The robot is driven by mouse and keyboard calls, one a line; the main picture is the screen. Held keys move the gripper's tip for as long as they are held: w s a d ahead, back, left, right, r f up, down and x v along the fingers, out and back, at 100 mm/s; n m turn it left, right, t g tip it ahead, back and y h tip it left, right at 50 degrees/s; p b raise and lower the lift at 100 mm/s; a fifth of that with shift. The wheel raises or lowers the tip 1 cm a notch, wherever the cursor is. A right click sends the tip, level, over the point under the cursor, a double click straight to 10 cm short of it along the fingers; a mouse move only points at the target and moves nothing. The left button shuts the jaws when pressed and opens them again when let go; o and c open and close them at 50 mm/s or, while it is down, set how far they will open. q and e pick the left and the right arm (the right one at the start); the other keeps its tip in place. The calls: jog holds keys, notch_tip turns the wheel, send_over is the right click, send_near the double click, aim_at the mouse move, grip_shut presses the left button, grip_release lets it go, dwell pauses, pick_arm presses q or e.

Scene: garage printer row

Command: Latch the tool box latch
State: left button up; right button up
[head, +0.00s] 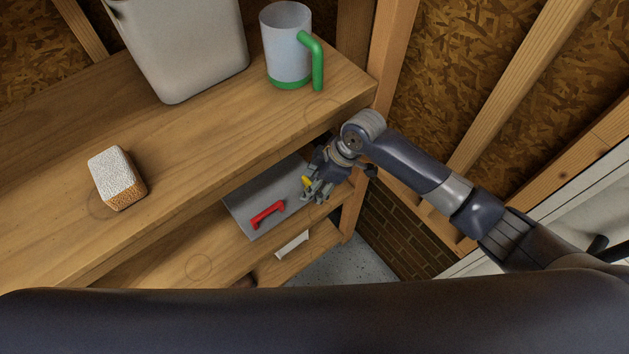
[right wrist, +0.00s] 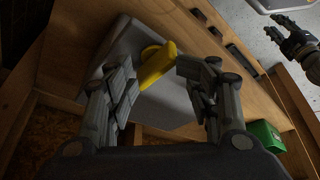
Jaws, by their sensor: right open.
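The grey tool box (head: 243,196) with a red handle (head: 268,213) sits on the lower shelf, partly hidden under the upper shelf. It also shows in the right wrist view (right wrist: 122,45). Its yellow latch (head: 306,183) is mostly hidden by my right gripper in the head view. In the right wrist view the latch (right wrist: 158,66) is a lever with a rounded base, lying between my fingertips. My right gripper (right wrist: 155,68) is open around the latch; contact cannot be told. My left gripper (right wrist: 284,30) shows at the upper right of the right wrist view, away from the box.
The upper shelf (head: 205,150) overhangs the tool box closely. On it stand a white-and-green mug (head: 288,50), a grey container (head: 185,50) and a sponge-like block (head: 117,178). A wooden post is right of my gripper. A green object (right wrist: 266,136) shows in the right wrist view.

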jog(key=shift+w+a+f, duration=0.15)
jog(key=shift+w+f, duration=0.2)
jog(key=shift+f, duration=0.35)
jog(key=shift+r, duration=0.1)
grip_shut()
jog(key=shift+r, duration=0.1)
jog(key=shift+w+r, duration=0.1)
dwell(0.8)
grip_release()
jog(key=v, duration=0.7)
jog(key=shift+r, duration=0.2)
jog(key=shift+o, duration=0.6)
